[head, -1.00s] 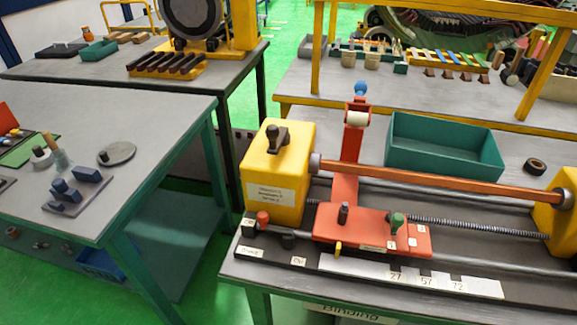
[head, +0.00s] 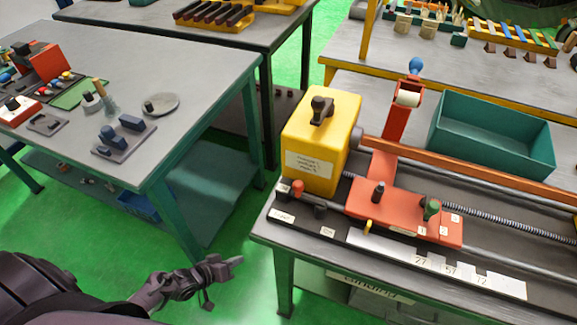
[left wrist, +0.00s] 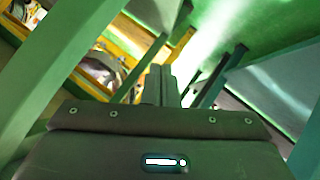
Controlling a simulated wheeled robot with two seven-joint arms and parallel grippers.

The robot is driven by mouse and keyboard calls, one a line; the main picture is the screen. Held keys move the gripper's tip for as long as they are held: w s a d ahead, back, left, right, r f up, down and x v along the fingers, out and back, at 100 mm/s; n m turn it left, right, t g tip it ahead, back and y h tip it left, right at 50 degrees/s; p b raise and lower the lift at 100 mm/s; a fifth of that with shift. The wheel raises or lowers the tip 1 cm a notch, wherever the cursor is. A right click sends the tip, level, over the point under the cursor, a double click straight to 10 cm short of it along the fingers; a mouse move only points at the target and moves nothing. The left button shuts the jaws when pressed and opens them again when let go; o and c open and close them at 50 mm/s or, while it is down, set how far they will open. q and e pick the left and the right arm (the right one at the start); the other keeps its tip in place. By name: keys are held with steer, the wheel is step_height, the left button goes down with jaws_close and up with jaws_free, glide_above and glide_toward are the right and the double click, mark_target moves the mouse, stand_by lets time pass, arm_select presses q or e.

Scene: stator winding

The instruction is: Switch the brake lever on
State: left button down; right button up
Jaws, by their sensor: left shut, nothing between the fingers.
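The winding machine has a yellow housing (head: 318,150) with a black knob (head: 321,110) on top. At its left front end stands a small lever with a red knob (head: 297,187), beside a black block (head: 320,209). Small white labels (head: 283,215) lie in front; their words are too small to read surely, so I cannot tell for certain which part is the brake lever. My left gripper (head: 236,262) is low over the floor, left of the machine's table and apart from it. Its fingers (left wrist: 161,83) are shut and empty in the left wrist view. My right gripper is out of view.
An orange-red carriage (head: 405,212) with a green knob sits on the machine's rails. A green bin (head: 492,143) stands behind. A grey worktable (head: 190,75) with parts is at left. Open green floor (head: 235,300) lies between the tables.

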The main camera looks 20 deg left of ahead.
mark_target(310, 199)
arm_select(q)
steer(key=w+r+t+h, duration=0.25)
steer(key=w+r, duration=0.25)
steer(key=r, duration=0.7)
steer(key=d+r+g+h+p, duration=0.1)
steer(key=d+r+h, duration=0.1)
steer(key=r, duration=0.6)
steer(key=s+d+r+g+h, duration=0.1)
steer(key=r+h, duration=0.3)
steer(key=r, duration=0.5)
steer(key=d+r+m+g+h+p, duration=0.1)
steer(key=r+h, duration=0.3)
steer(key=r, duration=0.5)
steer(key=shift+s+d+r+g+p, duration=0.15)
steer(key=shift+s+d+g+p, duration=0.15)
steer(key=shift+d+g, duration=0.45)
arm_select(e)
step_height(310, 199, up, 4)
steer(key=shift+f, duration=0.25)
arm_select(q)
steer(key=shift+d, duration=0.1)
steer(key=p+x, duration=0.2)
steer(key=x, duration=0.7)
steer(key=shift+w, duration=0.2)
steer(key=shift+w+d, duration=0.2)
steer(key=shift+d, duration=0.3)
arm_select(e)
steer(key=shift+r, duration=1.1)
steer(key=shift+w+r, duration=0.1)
